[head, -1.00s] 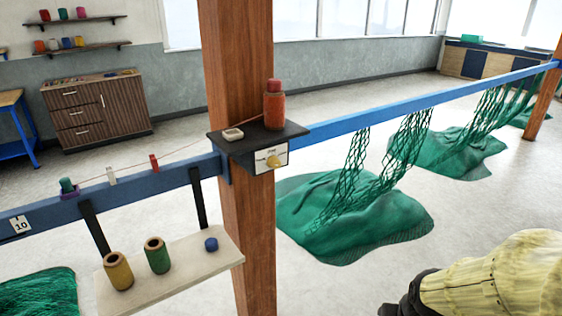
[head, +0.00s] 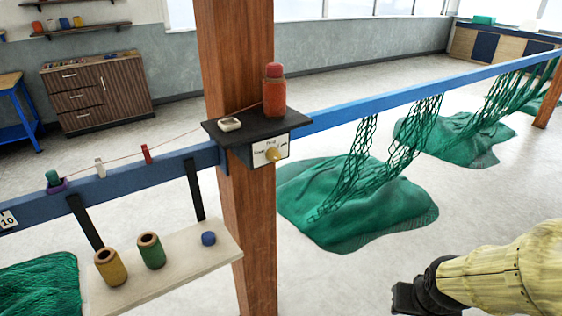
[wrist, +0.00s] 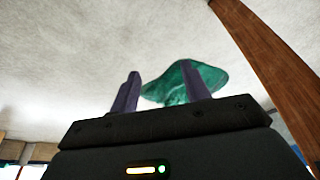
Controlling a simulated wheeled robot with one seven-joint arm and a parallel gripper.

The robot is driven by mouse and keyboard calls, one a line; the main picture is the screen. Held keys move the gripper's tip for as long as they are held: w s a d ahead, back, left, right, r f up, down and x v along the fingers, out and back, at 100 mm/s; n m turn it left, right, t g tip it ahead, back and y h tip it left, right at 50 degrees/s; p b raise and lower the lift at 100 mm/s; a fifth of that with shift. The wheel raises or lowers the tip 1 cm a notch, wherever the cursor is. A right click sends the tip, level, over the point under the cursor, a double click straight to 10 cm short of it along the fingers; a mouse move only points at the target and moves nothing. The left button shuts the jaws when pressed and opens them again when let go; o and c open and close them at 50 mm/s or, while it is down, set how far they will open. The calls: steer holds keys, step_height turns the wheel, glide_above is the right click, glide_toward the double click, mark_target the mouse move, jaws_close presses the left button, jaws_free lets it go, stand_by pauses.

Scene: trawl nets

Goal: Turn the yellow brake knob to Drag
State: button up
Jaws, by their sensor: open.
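The yellow brake knob (head: 274,154) sits on a white dial plate (head: 264,149) on the front of a small dark box, fixed to the wooden post. The plate's lettering is too small to read. My gripper (head: 402,298) is at the lower right of the head view, well apart from the knob, below and to its right. In the wrist view my gripper (wrist: 160,92) has its two fingers spread with nothing between them. The knob does not show in the wrist view.
A red bottle (head: 274,92) and a small white dish (head: 229,124) stand on the dark shelf (head: 257,126) above the dial. The wooden post (head: 247,230) and blue rail (head: 400,97) are nearby obstacles. Green nets (head: 360,205) lie on the floor behind. A lower shelf (head: 190,262) holds spools.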

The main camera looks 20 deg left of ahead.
steer(key=w+a+r+n+t+y, duration=0.4)
steer(key=w+a+r+t, duration=0.35)
steer(key=w, duration=0.25)
steer(key=s+a+r+n+y, duration=0.3)
steer(key=a+r+n+y, duration=0.2)
steer(key=a+r+y, duration=0.5)
steer(key=shift+a+r+n+b, duration=0.3)
steer(key=shift+a+r+b, duration=0.15)
steer(key=shift+a, duration=0.75)
steer(key=shift+r, duration=0.1)
